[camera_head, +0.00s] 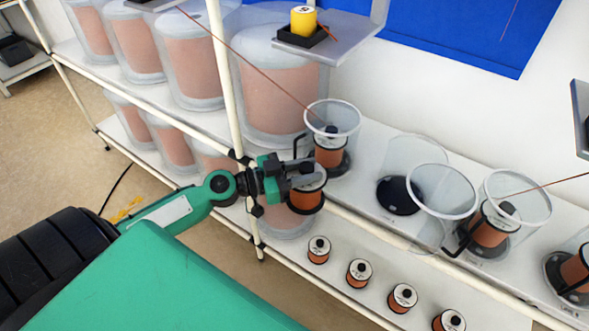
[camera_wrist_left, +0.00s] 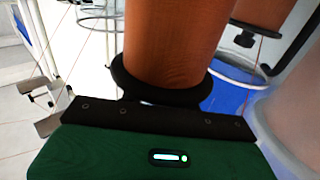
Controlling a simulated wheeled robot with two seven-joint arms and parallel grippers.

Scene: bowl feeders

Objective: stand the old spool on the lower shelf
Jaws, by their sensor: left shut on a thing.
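My left gripper (camera_head: 300,178) is shut on a copper-coloured spool (camera_head: 307,190) with a pale top and a dark lower flange. The spool is held roughly upright in front of the upper shelf's edge, above the lower shelf (camera_head: 330,275). In the left wrist view the spool (camera_wrist_left: 172,45) fills the top middle, its black flange just beyond the gripper body; the fingertips are hidden there. Several smaller-looking copper spools with white tops, such as one spool (camera_head: 319,249), stand in a row on the lower shelf. My right gripper is not in view.
Clear feeder bowls stand on the upper shelf; one bowl (camera_head: 333,117) holds a spool beside my gripper. A dark round base (camera_head: 399,195) there is bare of any spool. A white post (camera_head: 226,90) rises left of my gripper. Large tubs (camera_head: 278,90) stand behind.

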